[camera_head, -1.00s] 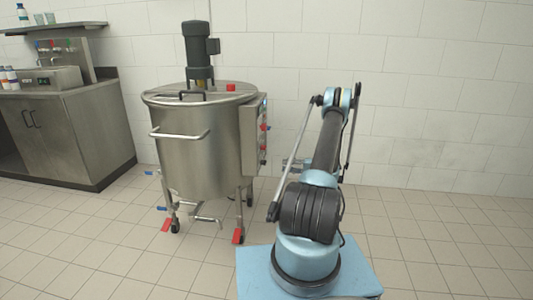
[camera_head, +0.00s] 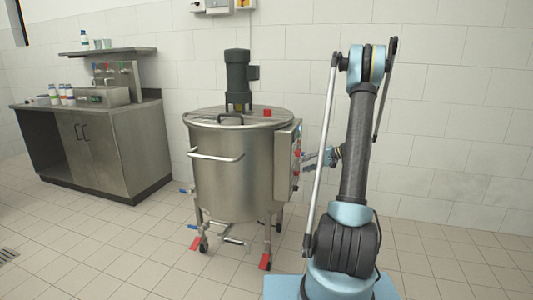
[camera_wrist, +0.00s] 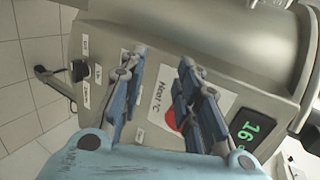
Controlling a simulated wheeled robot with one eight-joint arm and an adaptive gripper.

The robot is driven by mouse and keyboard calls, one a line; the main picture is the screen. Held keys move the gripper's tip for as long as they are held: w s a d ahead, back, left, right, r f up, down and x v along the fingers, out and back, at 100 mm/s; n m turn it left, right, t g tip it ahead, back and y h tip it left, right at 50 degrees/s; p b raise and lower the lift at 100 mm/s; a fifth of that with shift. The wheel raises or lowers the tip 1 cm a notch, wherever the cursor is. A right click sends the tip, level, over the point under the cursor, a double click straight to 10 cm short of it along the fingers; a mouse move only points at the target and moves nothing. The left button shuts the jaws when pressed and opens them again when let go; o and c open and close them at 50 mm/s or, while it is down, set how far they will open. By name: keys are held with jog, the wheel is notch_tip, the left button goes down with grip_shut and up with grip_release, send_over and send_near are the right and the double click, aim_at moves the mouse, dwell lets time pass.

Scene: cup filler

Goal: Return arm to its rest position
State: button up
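My arm (camera_head: 358,150) stands bent on its blue base to the right of the steel tank. Its upper link rises nearly upright. My gripper (camera_head: 318,158) is small in the head view, at the right side of the tank's control box. In the wrist view my gripper (camera_wrist: 163,58) has its two blue fingers spread apart, with nothing seen between them. Beyond the fingers is the control panel (camera_wrist: 130,50) with a black knob (camera_wrist: 79,71), a "Heat °C" label, a red round part (camera_wrist: 171,118) and a green display reading about 16 (camera_wrist: 250,130).
The steel tank (camera_head: 235,170) with a motor on its lid stands close to the arm on legs with red feet. A cabinet (camera_head: 95,150) with bottles and taps is at the left. A tiled wall is behind. Floor is open between cabinet and tank.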

jog(key=s+a+r+h, duration=0.2)
jog(key=s+r, duration=0.1)
jog(key=s, duration=0.5)
jog(key=s+a+r+n+g+h, duration=0.15)
jog(key=s+r, duration=0.25)
jog(key=s, duration=0.4)
jog(key=s+a+r+h, duration=0.2)
jog(key=s+a+r, duration=0.1)
jog(key=s, duration=0.4)
jog(key=s+d+f+h, duration=0.2)
jog(key=s, duration=0.6)
jog(key=s+d+f+n+h, duration=0.1)
jog(key=s+f+h, duration=0.1)
jog(key=s, duration=0.6)
jog(key=s+d+f+n+h, duration=0.1)
jog(key=s+d+f+h, duration=0.1)
jog(key=s, duration=0.6)
jog(key=shift+s+d+f+h, duration=0.3)
jog(key=shift+f+h, duration=0.05)
jog(key=shift+f, duration=0.55)
jog(key=shift+t, duration=0.25)
